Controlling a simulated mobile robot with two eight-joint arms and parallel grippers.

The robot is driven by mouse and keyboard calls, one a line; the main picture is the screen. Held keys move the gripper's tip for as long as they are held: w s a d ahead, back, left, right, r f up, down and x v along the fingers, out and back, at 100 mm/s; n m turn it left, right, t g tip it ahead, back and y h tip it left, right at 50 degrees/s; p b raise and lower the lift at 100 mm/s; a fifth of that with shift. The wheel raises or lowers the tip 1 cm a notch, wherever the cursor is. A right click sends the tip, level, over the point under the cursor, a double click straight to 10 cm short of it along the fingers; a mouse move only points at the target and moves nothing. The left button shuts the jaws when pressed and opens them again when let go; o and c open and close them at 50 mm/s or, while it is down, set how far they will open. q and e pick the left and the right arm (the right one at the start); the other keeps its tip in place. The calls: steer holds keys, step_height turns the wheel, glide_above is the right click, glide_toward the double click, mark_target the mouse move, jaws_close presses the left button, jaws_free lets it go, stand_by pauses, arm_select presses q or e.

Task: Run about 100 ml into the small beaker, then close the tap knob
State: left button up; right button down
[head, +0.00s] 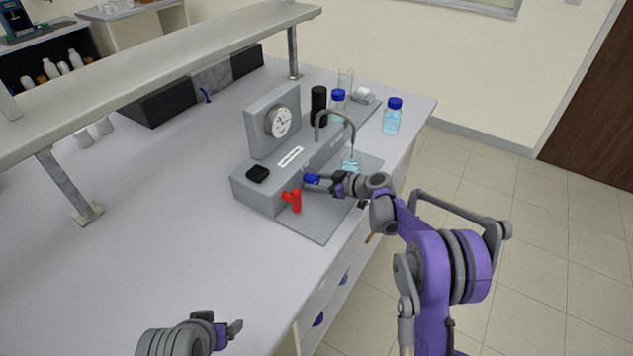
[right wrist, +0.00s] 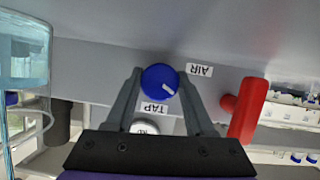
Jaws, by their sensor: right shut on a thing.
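The tap knob (right wrist: 160,80) is blue with a white mark, beside a TAP label on the grey rig (head: 262,188). My right gripper (head: 315,181) is shut on the knob, one finger on each side, in both views. The small beaker (head: 351,162) stands under the curved spout (head: 336,116) and holds pale blue liquid. It shows, partly cut off, at the left of the upside-down right wrist view (right wrist: 22,50); I cannot read its level. My left gripper (head: 226,328) is over the near bench, apart from the rig; its opening is unclear.
A red handle (head: 293,200) sits close beside the knob, near the AIR label (right wrist: 199,70). A round gauge (head: 281,122), a black cylinder (head: 318,105) and blue-capped bottles (head: 392,117) stand behind. A shelf (head: 170,72) overhangs the bench.

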arm_select(q)
steer(key=shift+s+f, duration=0.15)
steer(key=shift+f, duration=0.2)
arm_select(e)
steer(key=shift+d+m+g+y, duration=0.1)
steer(key=shift+m+g+y, duration=0.4)
steer(key=shift+m+g, duration=0.5)
arm_select(q)
steer(key=shift+s+f+b, duration=0.15)
steer(key=shift+f+b, duration=0.2)
steer(key=shift+b, duration=0.1)
arm_select(e)
steer(key=shift+m+y, duration=0.4)
steer(key=shift+m, duration=0.8)
steer(key=shift+w+g, duration=0.1)
steer(key=shift+g, duration=0.2)
steer(key=shift+c, duration=1.3)
jaws_free()
